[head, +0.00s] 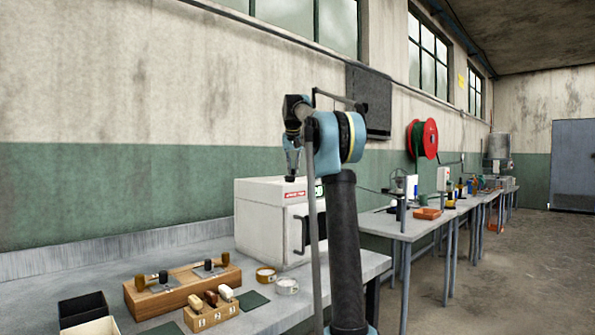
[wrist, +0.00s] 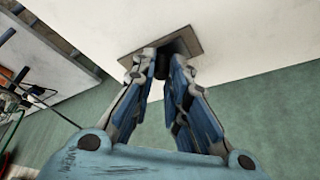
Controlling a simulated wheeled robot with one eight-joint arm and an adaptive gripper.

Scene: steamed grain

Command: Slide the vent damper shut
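The white steamer cabinet (head: 262,215) stands on the bench in the head view, with a dark-handled door. My gripper (head: 292,176) points down just above its top, fingers close together. In the wrist view, a grey-brown vent plate (wrist: 133,60) lies on the white top (wrist: 85,22), with a dark patch (wrist: 183,46) beside the fingertips that may be opening or shadow. My gripper (wrist: 163,60) has its tips at the plate, one on each side of a small dark piece (wrist: 161,67), perhaps the damper knob. Whether they grip it is hidden.
Left on the bench are a wooden rack (head: 180,287), a small block with stoppers (head: 212,312), two small tins (head: 287,286) and a black box (head: 83,310). A red reel (head: 423,139) hangs on the wall. More benches (head: 440,219) run to the right.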

